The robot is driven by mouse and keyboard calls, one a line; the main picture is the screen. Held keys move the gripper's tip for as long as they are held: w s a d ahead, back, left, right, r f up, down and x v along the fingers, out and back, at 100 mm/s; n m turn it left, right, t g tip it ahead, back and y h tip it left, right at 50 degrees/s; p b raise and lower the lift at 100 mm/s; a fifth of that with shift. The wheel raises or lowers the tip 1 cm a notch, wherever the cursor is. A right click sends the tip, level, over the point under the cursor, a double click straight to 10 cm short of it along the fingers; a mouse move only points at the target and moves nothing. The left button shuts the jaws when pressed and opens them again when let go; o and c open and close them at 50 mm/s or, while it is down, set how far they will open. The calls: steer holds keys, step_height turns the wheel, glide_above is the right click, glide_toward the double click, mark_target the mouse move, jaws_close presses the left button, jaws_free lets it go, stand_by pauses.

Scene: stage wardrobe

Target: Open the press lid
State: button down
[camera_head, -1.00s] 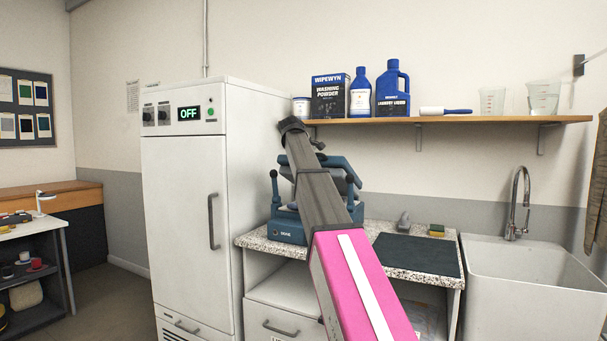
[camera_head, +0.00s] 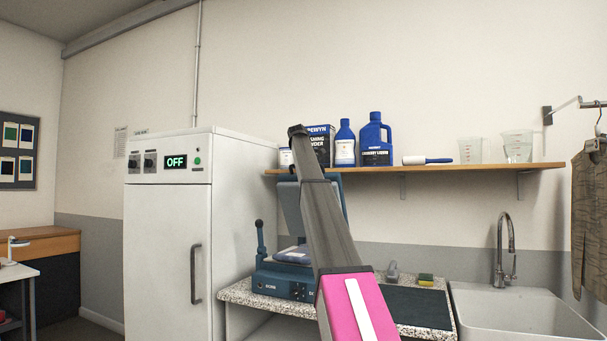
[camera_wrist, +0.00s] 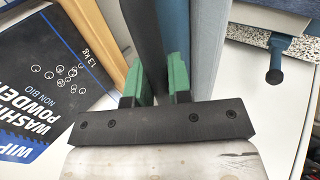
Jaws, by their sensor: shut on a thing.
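The press has a blue base (camera_head: 272,284) on the speckled counter, with a folded cloth on its bed. Its lid (camera_head: 289,208) is raised nearly upright, the grey plate showing left of my arm. The lid's grey and blue side also shows in the wrist view (camera_wrist: 206,50). My gripper (camera_wrist: 155,93) is shut on the press lid's dark handle bar (camera_wrist: 147,40), with a green fingertip on each side. In the head view my arm hides the gripper and much of the lid. A blue lever with a black knob (camera_head: 259,224) stands at the press's left.
A wooden shelf (camera_head: 460,172) with washing powder (camera_head: 321,133), blue bottles and jugs is close behind and above the raised lid. The white cabinet (camera_head: 170,245) showing OFF stands left. A sink (camera_head: 520,312) is at right.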

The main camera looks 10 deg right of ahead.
steer(key=shift+w+d+r, duration=0.3)
steer(key=shift+w, duration=0.1)
steer(key=c, duration=1.1)
jaws_free()
steer(key=shift+s, duration=0.1)
steer(key=v, duration=1)
steer(key=shift+s+a+r, duration=0.1)
steer(key=shift+s+r, duration=0.1)
steer(key=shift+r, duration=0.05)
